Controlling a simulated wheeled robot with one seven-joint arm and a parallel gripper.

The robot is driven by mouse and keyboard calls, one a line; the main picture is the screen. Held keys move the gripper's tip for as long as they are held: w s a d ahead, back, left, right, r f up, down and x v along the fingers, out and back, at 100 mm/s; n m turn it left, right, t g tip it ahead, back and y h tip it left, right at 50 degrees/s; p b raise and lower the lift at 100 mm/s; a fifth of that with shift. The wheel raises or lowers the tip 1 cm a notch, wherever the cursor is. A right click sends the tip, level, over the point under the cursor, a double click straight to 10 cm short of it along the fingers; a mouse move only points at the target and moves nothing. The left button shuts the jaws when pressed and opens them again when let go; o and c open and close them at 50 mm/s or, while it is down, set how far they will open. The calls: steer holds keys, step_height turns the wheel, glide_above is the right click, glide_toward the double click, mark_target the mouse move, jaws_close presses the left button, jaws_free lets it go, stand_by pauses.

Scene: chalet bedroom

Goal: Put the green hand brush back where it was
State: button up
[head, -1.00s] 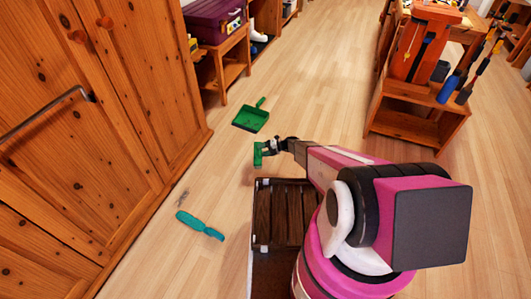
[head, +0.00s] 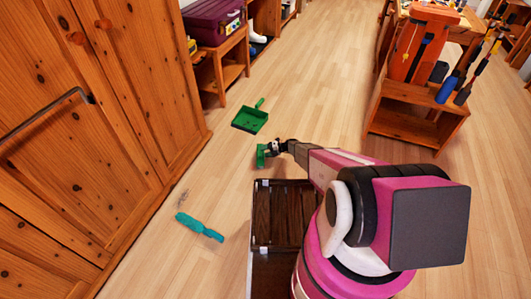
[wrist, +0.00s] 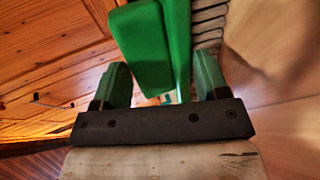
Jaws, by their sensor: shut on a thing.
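My gripper (head: 272,148) is shut on the green hand brush (head: 261,157) at the end of my outstretched arm. In the wrist view the green hand brush (wrist: 150,45) stands up between the two fingers of my gripper (wrist: 160,88), with pale bristles on its right side. A green dustpan (head: 250,119) lies on the wooden floor just beyond the brush, its handle pointing away. The brush and the dustpan appear apart. I cannot tell how high the brush is above the floor.
A teal brush-like object (head: 199,227) lies on the floor at the left. A wooden wardrobe (head: 90,130) lines the left side. A low shelf with a purple case (head: 212,20) stands behind. A wooden tool rack (head: 405,125) stands at the right. The floor between is clear.

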steer(key=o, duration=1.1)
